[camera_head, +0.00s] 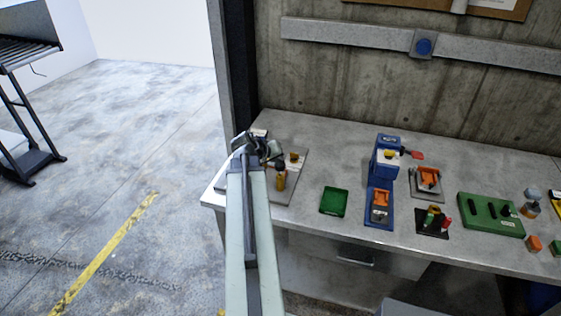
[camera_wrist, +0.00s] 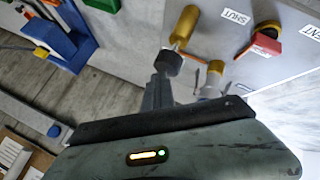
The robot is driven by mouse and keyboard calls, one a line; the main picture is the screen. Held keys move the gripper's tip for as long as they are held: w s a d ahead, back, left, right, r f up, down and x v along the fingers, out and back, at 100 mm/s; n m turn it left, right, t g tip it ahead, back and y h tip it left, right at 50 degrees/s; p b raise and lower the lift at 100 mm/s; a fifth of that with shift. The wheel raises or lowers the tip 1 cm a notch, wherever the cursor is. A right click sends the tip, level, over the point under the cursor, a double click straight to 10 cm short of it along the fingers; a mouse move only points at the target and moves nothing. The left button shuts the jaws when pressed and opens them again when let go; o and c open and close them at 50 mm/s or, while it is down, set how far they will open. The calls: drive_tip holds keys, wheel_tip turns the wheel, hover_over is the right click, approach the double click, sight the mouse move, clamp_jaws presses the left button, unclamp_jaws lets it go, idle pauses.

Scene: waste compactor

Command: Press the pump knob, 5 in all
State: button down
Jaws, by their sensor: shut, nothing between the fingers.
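The pump stands on a grey plate (camera_head: 291,192) at the left end of the bench. Its gold cylinder (camera_head: 281,181) is upright. In the wrist view the cylinder (camera_wrist: 185,26) ends in a dark round knob (camera_wrist: 168,62). My gripper (camera_wrist: 159,88) is shut and empty, its grey fingers right at the knob in that view. I cannot tell whether they touch it. In the head view my gripper (camera_head: 272,153) is just above the cylinder, and the knob is largely hidden there.
A second gold fitting (camera_wrist: 212,76) and a red valve handle (camera_wrist: 262,44) beside a SHUT label (camera_wrist: 236,17) share the plate. A green tray (camera_head: 334,202), blue press (camera_head: 384,160) and green block (camera_head: 491,215) stand to the right. A concrete wall is behind.

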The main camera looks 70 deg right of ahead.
sight(278, 165)
drive_tip(key=shift+f+b, duration=0.85)
drive_tip(key=shift+f, duration=0.05)
idle(0.5)
idle(0.4)
drive_tip(key=shift+r+p, duration=2.35)
wheel_tip(278, 165, up, 5)
drive_tip(key=p, duration=0.5)
idle(1.0)
